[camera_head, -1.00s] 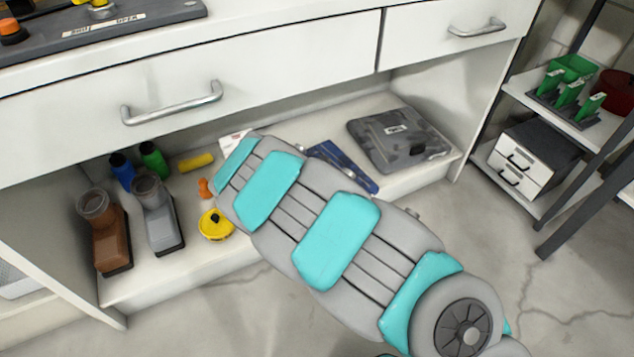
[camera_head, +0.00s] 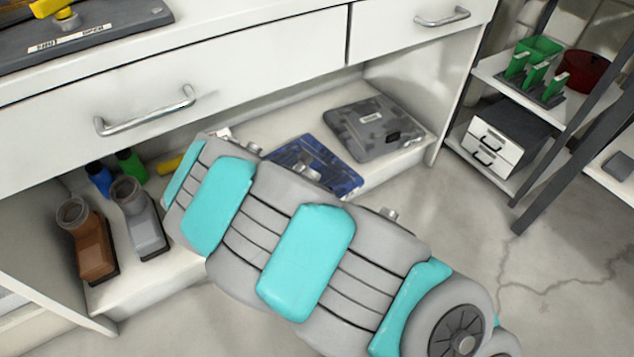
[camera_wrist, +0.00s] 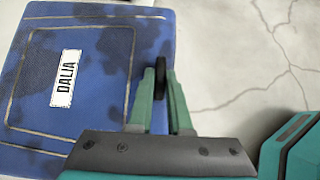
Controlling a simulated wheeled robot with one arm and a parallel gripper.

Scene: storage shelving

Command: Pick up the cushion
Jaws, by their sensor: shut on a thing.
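The blue cushion (camera_head: 338,162) shows in the head view just beyond my arm, above or on the low white shelf; I cannot tell how far it is raised. My arm hides its near left part. In the wrist view the cushion (camera_wrist: 100,50) is a mottled blue square with pale piping and a white "DALIA" label. My gripper (camera_wrist: 161,88) has its two green fingers closed on the cushion's right edge, at a black tab. The gripper is hidden behind my arm in the head view.
A grey camouflage cushion (camera_head: 375,125) lies right on the shelf. Brown (camera_head: 94,245) and grey (camera_head: 140,225) scoop-like containers and blue and green bottles stand left. Drawers (camera_head: 180,110) overhang the shelf. A dark-framed rack (camera_head: 560,150) stands right. Concrete floor is open in front.

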